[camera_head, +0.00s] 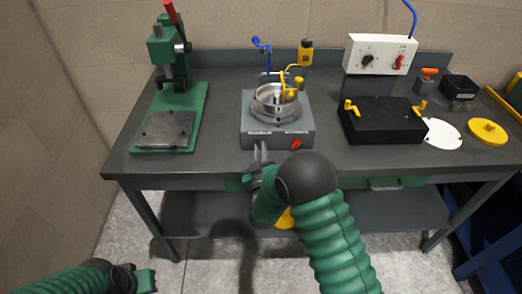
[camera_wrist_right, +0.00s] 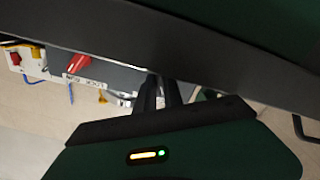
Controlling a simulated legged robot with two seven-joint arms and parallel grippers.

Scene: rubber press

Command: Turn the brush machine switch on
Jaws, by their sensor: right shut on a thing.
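The brush machine (camera_head: 278,128) is a grey box with a round metal bowl on top, standing at the middle of the bench. Its red switch (camera_head: 296,143) is on the front face, at the right; it also shows in the wrist view (camera_wrist_right: 78,65), left of the fingers. My right gripper (camera_head: 260,152) is at the machine's front, left of the red switch and apart from it.
A green press (camera_head: 172,110) with a red handle stands at the left. At the right are a black box (camera_head: 382,120) with yellow handles, a white control box (camera_head: 382,54), a white plate (camera_head: 441,134) and a yellow disc (camera_head: 487,131). Bare bench lies between the press and the machine.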

